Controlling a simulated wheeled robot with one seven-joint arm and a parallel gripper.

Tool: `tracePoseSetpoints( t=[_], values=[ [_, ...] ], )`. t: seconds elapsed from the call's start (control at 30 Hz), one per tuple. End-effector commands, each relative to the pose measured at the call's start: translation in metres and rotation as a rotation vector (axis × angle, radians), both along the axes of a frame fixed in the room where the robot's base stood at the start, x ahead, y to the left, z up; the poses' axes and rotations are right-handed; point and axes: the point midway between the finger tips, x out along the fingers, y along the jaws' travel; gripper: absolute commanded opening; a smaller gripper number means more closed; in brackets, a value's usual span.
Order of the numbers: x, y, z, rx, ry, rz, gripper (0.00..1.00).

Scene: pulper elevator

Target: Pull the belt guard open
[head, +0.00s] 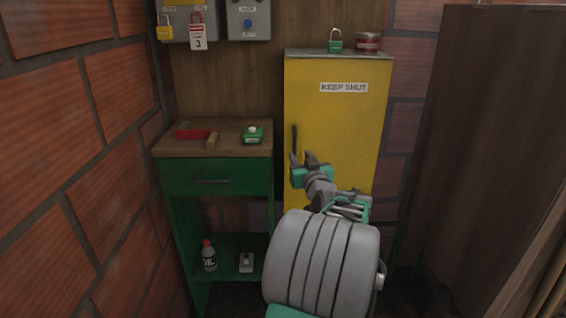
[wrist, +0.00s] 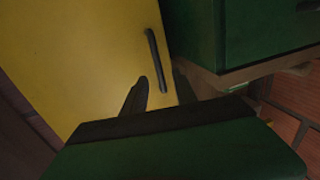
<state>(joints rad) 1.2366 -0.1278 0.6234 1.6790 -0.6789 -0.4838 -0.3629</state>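The belt guard (head: 335,110) is a tall yellow door with a "KEEP SHUT" label, and it looks shut. Its dark upright handle (head: 294,139) is near the door's left edge. The yellow door (wrist: 70,60) and the handle (wrist: 157,62) also show in the wrist view. My gripper (head: 302,158) is at the handle's lower end in the head view. In the wrist view its two dark fingers (wrist: 160,90) are apart, with the handle's lower end showing between them. I cannot tell whether either finger touches the handle. My arm hides the door's lower part.
A green bench (head: 215,176) with a drawer stands close to the left of the guard. A green padlock (head: 335,41) and a red tin (head: 368,43) stand on top of the guard. A dark wooden panel (head: 470,130) stands at the right. A brick wall (head: 75,140) bounds the left.

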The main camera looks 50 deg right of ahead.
Motion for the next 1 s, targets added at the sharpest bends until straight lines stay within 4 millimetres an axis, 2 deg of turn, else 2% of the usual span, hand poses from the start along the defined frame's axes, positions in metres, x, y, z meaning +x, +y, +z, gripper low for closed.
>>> tracePoseSetpoints(
  t=[0.07,0.4,0.53,0.77,1.0],
  values=[
    [0.001,-0.008,0.0,-0.007,-0.01,-0.008,0.34],
    [0.051,-0.042,0.001,-0.005,-0.008,-0.003,0.34],
    [0.058,-0.049,0.002,-0.005,-0.007,-0.006,0.34],
    [0.058,-0.05,0.002,-0.005,-0.008,-0.007,0.34],
    [0.058,-0.05,0.002,-0.005,-0.006,-0.007,0.15]
  ],
)
